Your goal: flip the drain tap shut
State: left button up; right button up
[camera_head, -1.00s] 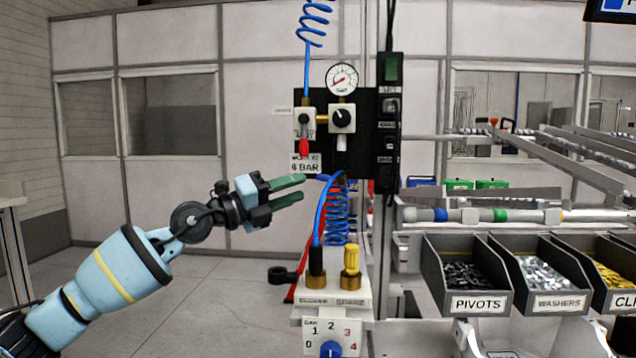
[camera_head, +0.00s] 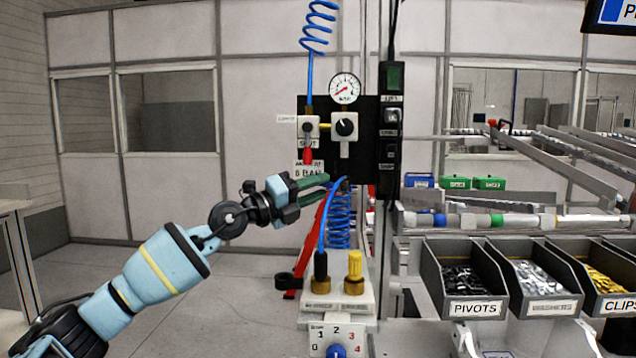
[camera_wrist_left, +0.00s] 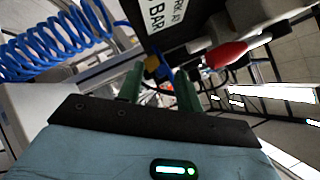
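The air panel (camera_head: 364,165) hangs upright with a gauge, a white regulator (camera_head: 344,126) and a white valve block with a red handle (camera_head: 308,155) pointing down. The red handle also shows in the left wrist view (camera_wrist_left: 226,55). I cannot read any label naming the drain tap; a small brass fitting (camera_wrist_left: 152,66) shows just beyond my fingertips and may be it. My left gripper (camera_head: 320,188) is just below the panel, its green fingers apart with nothing clearly between them. It also shows in the left wrist view (camera_wrist_left: 158,84). My right gripper is out of view.
A blue hose (camera_head: 322,225) and a blue coil (camera_head: 339,220) hang close to my left fingertips. Part bins (camera_head: 466,308) stand at right. The floor at left is clear.

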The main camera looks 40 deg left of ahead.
pick_arm(q)
jog(key=shift+w+d+r, duration=0.2)
jog(key=shift+w+d, duration=0.1)
jog(key=shift+w, duration=0.25)
jog(key=shift+c, duration=0.3)
grip_shut()
jog(key=shift+f+n+t, duration=0.55)
jog(key=shift+n+t, duration=0.35)
jog(key=shift+t, duration=0.1)
